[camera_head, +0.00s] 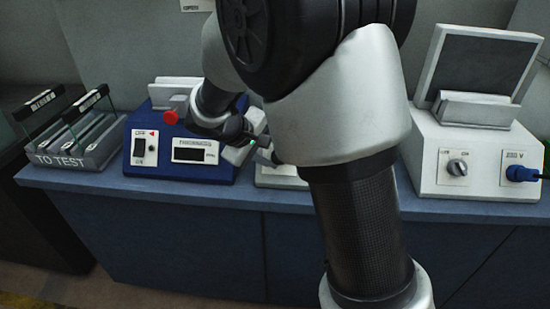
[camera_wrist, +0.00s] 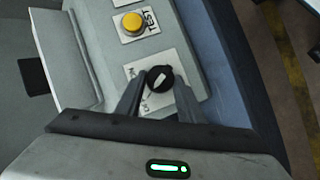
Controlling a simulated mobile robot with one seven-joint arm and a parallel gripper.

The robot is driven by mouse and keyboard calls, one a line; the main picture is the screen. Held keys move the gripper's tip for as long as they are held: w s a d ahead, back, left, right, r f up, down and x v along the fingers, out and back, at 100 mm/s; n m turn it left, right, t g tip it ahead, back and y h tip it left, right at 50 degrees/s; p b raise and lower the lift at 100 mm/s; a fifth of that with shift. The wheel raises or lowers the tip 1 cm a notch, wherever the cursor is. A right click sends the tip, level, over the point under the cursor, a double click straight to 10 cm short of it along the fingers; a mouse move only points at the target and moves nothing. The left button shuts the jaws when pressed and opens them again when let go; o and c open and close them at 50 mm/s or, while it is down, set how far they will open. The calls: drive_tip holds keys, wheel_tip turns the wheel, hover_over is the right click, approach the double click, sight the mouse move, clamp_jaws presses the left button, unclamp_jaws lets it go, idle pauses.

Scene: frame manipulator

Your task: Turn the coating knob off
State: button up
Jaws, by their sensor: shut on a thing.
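A dark round knob with a white pointer (camera_wrist: 159,78) shows in the wrist view, on a white label plate (camera_wrist: 184,66) of a pale machine. Lettering beside it is partly hidden and too small to read fully. My gripper (camera_wrist: 158,88) has one finger on each side of the knob and is shut on it. In the head view my gripper (camera_head: 262,146) is at the middle machine (camera_head: 282,177), which my arm mostly covers. The knob is hidden there, and I cannot read a coating label.
A yellow button (camera_wrist: 132,22) marked TEST sits near the knob. In the head view, a blue machine (camera_head: 190,172) and a TO TEST rack (camera_head: 82,150) stand left. A white machine (camera_head: 478,155) with its own knob (camera_head: 457,167) and a blue plug (camera_head: 520,173) stands right.

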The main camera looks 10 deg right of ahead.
drive_tip(key=shift+n, duration=0.3)
idle(0.4)
drive_tip(key=o, duration=1.1)
drive_tip(key=shift+c, duration=0.2)
drive_tip(key=p+v, duration=0.2)
drive_tip(key=v, duration=1.5)
drive_tip(key=shift+s+a, duration=0.3)
drive_tip(key=shift+a, duration=0.05)
drive_tip(key=shift+f, duration=0.1)
drive_tip(key=s+d+r+m+t+y, duration=0.1)
drive_tip(key=s+d+m+y, duration=0.4)
drive_tip(key=s, duration=0.5)
drive_tip(key=s+d+m+y, duration=0.2)
drive_tip(key=s+d, duration=0.4)
drive_tip(key=s, duration=0.3)
wheel_tip(320, 180, up, 16)
drive_tip(key=p, duration=1.6)
